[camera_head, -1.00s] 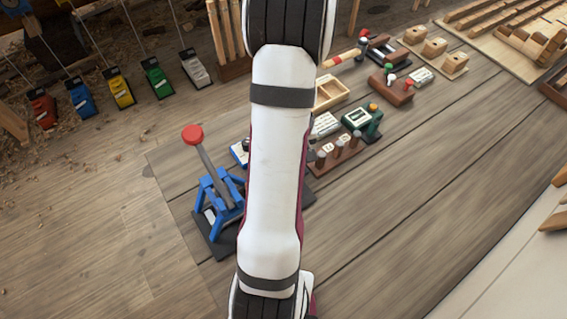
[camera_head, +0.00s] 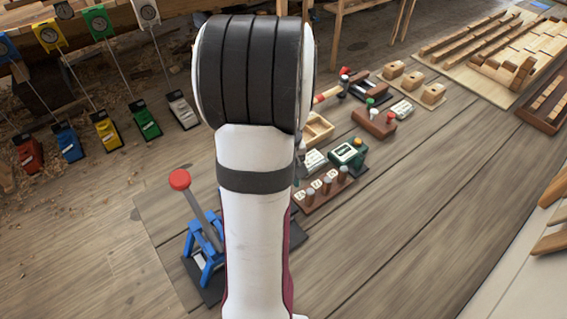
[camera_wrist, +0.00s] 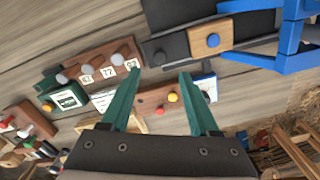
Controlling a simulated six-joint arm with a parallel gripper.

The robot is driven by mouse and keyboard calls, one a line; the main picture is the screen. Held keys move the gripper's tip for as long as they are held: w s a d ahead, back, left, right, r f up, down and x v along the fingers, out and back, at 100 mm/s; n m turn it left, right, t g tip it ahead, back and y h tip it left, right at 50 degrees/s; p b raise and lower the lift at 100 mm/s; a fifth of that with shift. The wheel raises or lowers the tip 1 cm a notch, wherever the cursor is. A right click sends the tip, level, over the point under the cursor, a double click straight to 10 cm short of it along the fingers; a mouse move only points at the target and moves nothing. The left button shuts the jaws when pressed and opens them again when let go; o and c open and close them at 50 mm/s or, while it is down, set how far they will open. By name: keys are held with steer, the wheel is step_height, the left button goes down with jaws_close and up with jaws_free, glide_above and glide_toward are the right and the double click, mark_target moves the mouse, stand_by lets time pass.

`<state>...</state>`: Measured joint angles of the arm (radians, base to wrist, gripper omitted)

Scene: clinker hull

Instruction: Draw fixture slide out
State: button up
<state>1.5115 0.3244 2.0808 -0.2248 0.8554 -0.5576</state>
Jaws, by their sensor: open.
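My gripper (camera_wrist: 160,75) shows in the wrist view as two green fingers set apart, with nothing held between them.
A blue lever stand with a red ball (camera_head: 180,180) stands beside the fixture. A brown board with grey knobs (camera_wrist: 102,68) lies left of the fingers. A brown piece with red and yellow knobs (camera_wrist: 160,97) lies beyond them. Bare bench (camera_head: 400,240) is at right.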

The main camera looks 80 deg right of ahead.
step_height(320, 180, up, 8)
steer(key=shift+r, duration=0.15)
stand_by(0.3)
